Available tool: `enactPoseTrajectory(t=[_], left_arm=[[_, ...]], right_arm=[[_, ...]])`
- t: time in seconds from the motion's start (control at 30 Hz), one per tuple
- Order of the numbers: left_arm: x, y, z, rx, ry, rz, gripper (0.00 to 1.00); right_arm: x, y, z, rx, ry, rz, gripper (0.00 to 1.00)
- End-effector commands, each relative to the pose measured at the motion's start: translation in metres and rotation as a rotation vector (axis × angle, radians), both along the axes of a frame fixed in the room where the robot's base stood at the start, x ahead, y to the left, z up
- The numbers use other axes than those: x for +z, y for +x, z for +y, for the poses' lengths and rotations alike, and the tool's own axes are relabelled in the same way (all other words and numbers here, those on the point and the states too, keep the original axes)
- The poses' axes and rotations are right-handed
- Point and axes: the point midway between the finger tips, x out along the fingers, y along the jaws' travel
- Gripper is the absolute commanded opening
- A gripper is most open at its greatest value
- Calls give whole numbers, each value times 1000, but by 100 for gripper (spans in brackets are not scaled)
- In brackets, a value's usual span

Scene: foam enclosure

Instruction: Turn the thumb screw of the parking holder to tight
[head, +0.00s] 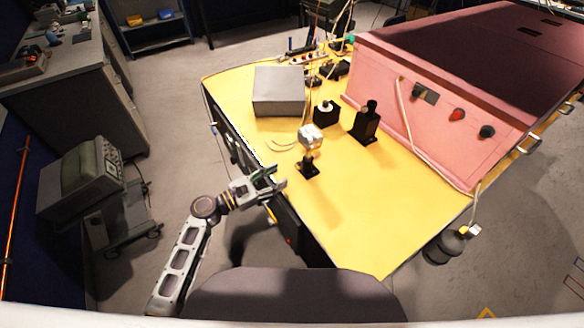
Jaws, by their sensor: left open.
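My left gripper (280,178) is at the left edge of the yellow table (360,215), jaws apart and empty, its tips pointing right. Just right of the tips stands a small post on a black base (308,169), with a brass-coloured part and a white block (311,136) on top. Behind it is a low black block with a pale round top (326,112). To its right stands a taller black holder with a dark knob (367,122). I cannot tell for sure which is the parking holder, and the thumb screw is too small to make out. My right gripper is not in view.
A grey box (279,91) sits at the back left of the table. The pink enclosure (440,105) with knobs and a hanging cable bounds the right side. Small tools (312,57) lie at the back. The table's front part is clear.

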Motion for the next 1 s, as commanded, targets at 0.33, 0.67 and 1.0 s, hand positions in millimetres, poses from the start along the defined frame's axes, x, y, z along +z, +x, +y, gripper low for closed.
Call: enactPoseTrajectory(t=[0.33,0.67,1.0], left_arm=[[1,24,-37,0,-1,-1,44],[1,35,-53,0,-1,-1,44],[0,35,-53,0,1,-1,38]], right_arm=[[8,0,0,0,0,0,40],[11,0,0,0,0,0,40],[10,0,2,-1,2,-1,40]])
